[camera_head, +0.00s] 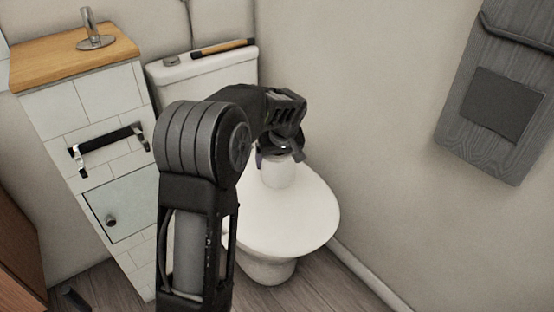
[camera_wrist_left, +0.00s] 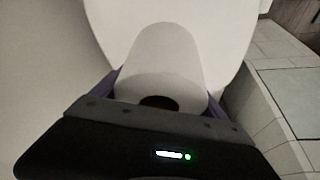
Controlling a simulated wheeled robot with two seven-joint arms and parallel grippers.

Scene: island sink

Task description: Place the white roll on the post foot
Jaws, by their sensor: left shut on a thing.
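The white roll (camera_head: 279,173) is upright over the white toilet lid (camera_head: 290,220) in the head view. My left gripper (camera_head: 278,156) is shut on the roll's upper end from above. In the left wrist view, the roll (camera_wrist_left: 165,65) sits between the purple fingers, its dark core hole (camera_wrist_left: 158,102) facing the camera. I cannot tell whether its lower end touches the lid. The post foot (camera_head: 96,42) is a round metal base with a short upright post, on the wooden top (camera_head: 55,62) at the upper left, well apart from the roll. My right gripper is out of view.
The toilet tank (camera_head: 205,75) stands behind the lid, with a dark, wood-ended object (camera_head: 222,47) on top. A tiled block (camera_head: 115,90) with a black-and-metal holder (camera_head: 108,148) stands at left. A grey panel (camera_head: 500,95) hangs on the right wall.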

